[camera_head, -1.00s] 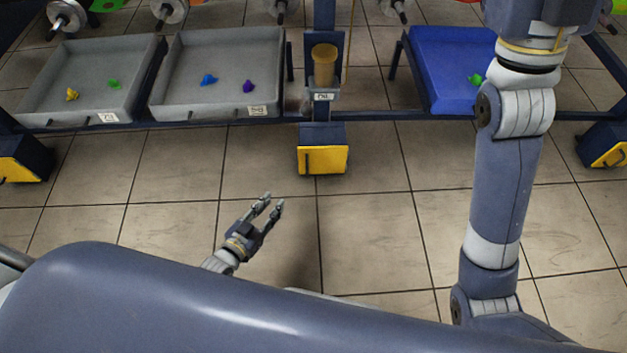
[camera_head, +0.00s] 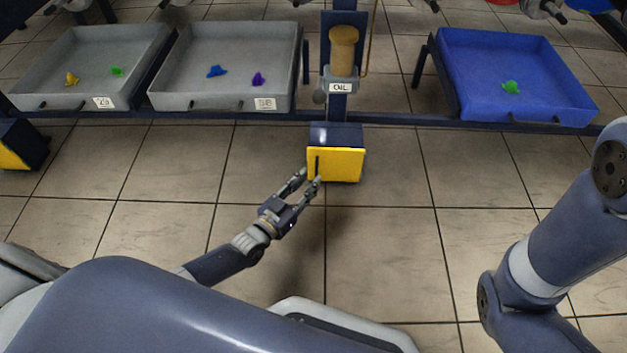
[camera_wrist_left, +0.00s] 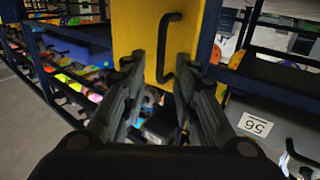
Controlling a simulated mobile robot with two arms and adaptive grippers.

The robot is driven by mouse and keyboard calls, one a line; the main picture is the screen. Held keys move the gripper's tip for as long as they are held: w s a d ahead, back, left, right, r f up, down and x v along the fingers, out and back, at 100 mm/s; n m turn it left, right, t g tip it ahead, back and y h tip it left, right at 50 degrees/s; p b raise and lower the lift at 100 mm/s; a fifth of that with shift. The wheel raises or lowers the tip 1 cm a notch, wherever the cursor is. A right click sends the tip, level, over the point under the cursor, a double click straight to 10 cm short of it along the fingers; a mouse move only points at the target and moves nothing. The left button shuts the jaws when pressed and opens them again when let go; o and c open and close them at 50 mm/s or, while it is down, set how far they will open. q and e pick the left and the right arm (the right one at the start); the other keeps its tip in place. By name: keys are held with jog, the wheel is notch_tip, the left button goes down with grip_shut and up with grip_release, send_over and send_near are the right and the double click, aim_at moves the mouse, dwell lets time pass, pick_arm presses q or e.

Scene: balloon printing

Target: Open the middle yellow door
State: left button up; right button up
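The middle yellow door (camera_head: 341,166) is the front of a small dark box (camera_head: 336,135) below the oil stand, and it looks shut. Its black handle (camera_head: 317,163) is a vertical bar near the door's left edge. My left gripper (camera_head: 305,179) is open, with its fingertips close to the handle. In the left wrist view, the yellow door (camera_wrist_left: 148,28) is straight ahead and the handle (camera_wrist_left: 165,50) shows between the two open fingers (camera_wrist_left: 158,75), nearer the right one. I cannot tell whether a finger touches it. My right arm shows at the right; its gripper is out of view.
Another yellow-fronted box (camera_head: 16,150) stands at the far left. Two grey trays (camera_head: 28,103) (camera_head: 205,102) and a blue tray (camera_head: 520,112) with small coloured balloons sit on the rack above. The tiled floor (camera_head: 385,235) in front is clear.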

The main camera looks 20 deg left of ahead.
aim_at(316, 174)
pick_arm(q)
jog(key=shift+b+x, duration=0.5)
jog(key=shift+x, duration=1.1)
jog(key=shift+c, duration=0.2)
grip_shut()
